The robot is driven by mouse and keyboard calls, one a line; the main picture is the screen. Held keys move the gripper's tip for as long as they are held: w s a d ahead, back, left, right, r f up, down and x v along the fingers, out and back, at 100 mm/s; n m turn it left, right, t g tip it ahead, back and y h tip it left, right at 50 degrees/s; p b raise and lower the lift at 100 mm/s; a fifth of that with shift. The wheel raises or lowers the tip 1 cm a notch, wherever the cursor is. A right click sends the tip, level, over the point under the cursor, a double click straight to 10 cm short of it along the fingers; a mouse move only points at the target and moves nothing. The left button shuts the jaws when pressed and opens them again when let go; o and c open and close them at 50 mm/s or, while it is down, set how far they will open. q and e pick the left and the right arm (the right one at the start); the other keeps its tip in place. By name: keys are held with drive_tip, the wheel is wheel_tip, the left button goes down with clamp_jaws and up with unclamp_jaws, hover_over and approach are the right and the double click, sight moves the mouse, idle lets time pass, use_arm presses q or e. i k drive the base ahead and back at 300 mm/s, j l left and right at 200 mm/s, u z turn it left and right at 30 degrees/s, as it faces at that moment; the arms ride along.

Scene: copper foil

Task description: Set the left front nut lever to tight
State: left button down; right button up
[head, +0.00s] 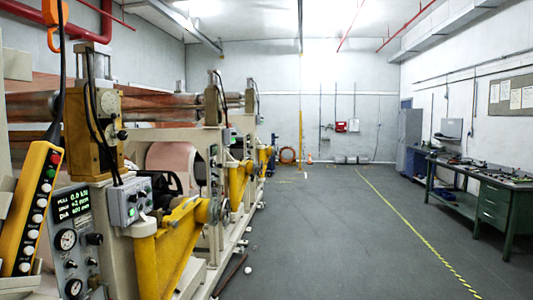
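The copper foil machine (200,170) runs along the left side, with a copper-coloured roll (170,160) in its frame. A yellow arm (170,245) stands at its near front, and a similar yellow arm (238,185) is farther back. A grey control box (128,202) with knobs sits above the near yellow arm. I cannot make out the left front nut lever or its setting for certain. Neither of my grippers is in view.
A yellow pendant with buttons (32,205) hangs close at the left, beside a gauge panel (72,240). A green workbench (490,195) stands at the right. The grey floor (330,235) between is mostly clear, with a yellow line (418,235) along it.

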sight(114, 115)
drive_tip(key=k+j+u, duration=0.1)
drive_tip(key=u, duration=0.35)
drive_tip(key=k+j+u, duration=0.15)
drive_tip(key=u, duration=0.25)
drive_tip(key=i+l+u, duration=0.15)
drive_tip(key=i+l, duration=0.6)
drive_tip(key=i+l+u, duration=0.15)
drive_tip(key=i+l, duration=0.6)
drive_tip(key=l, duration=0.15)
